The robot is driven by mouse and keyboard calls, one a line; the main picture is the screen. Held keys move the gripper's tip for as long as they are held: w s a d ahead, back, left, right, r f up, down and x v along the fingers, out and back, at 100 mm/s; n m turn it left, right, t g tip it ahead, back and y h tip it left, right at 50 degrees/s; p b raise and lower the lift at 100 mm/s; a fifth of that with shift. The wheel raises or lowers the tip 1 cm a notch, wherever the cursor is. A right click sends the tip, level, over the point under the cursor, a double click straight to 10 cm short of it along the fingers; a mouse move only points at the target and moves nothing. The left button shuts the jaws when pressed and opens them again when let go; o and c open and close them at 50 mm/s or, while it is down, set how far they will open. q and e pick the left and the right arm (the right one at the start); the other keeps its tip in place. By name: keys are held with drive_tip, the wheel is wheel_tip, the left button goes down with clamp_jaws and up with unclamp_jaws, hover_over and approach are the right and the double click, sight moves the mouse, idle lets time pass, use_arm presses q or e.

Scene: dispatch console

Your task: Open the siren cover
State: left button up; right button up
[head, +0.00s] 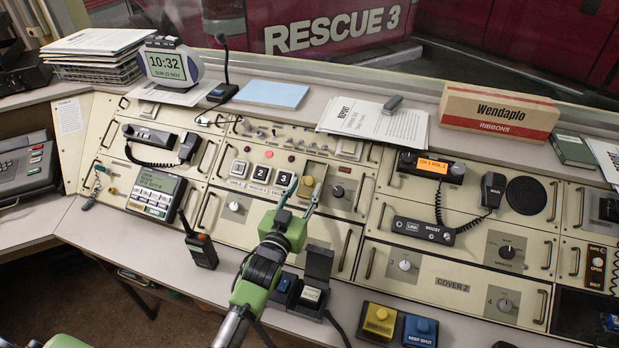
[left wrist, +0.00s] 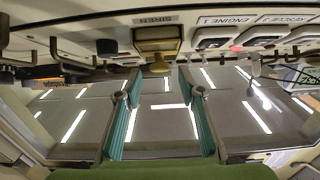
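The siren cover (head: 307,187) is a small yellow flap on the console's middle panel, beside the numbered buttons. In the left wrist view the yellow cover (left wrist: 158,40) shows upside down near a SIREN label, with a yellow lip toward me; it looks closed. My left gripper (head: 304,193) is open in front of it, one teal finger on each side of the cover in the head view. In the left wrist view the gap between the fingers (left wrist: 158,82) is empty, and the fingertips look apart from the cover. My right gripper is not in view.
A black radio (head: 200,248) stands at the console's front edge. An open black flip box (head: 316,275) lies below my gripper. Metal handles stick out around the panels.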

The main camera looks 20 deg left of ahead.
sight(309, 180)
use_arm(q)
drive_tip(key=shift+w, duration=2.15)
clamp_jaws()
